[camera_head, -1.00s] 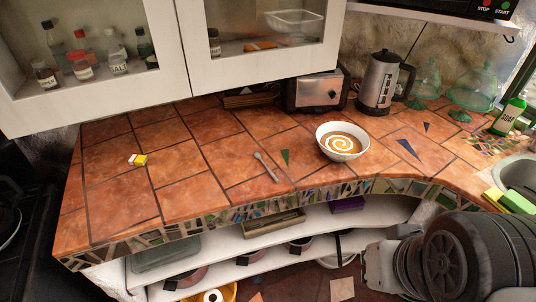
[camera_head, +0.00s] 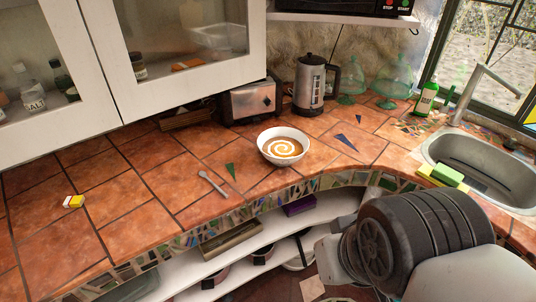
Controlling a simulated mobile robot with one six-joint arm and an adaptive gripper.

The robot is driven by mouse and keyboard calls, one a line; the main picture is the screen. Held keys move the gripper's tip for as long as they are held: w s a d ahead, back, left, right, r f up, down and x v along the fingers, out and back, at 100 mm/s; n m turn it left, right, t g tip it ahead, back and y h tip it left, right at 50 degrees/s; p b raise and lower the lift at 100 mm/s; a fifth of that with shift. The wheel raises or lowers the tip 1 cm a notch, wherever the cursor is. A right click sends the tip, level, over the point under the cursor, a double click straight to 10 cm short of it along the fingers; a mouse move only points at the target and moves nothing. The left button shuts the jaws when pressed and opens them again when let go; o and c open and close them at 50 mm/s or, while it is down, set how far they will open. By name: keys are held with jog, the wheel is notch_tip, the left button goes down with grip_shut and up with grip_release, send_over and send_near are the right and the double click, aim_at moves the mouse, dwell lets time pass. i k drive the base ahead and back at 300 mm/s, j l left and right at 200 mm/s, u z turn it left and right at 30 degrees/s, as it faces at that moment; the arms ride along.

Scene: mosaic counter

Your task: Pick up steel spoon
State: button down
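The steel spoon (camera_head: 212,183) lies flat on the terracotta tile counter (camera_head: 130,205), left of the white soup bowl, and nothing covers it. My arm shows as a large dark, ribbed joint with pale links at the lower right, in front of the counter. My gripper's fingers are not in view, so nothing shows of their state.
A white bowl (camera_head: 284,147) of swirled soup stands right of the spoon. A toaster (camera_head: 250,101), kettle (camera_head: 310,85) and green glass domes (camera_head: 393,78) stand at the back. Wall cabinets (camera_head: 185,50) overhang the counter. The tiles left of the spoon are mostly clear.

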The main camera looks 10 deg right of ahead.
aim_at(202, 173)
jog(key=i+j+z, duration=0.2)
jog(key=i+j, duration=0.5)
jog(key=i, duration=0.05)
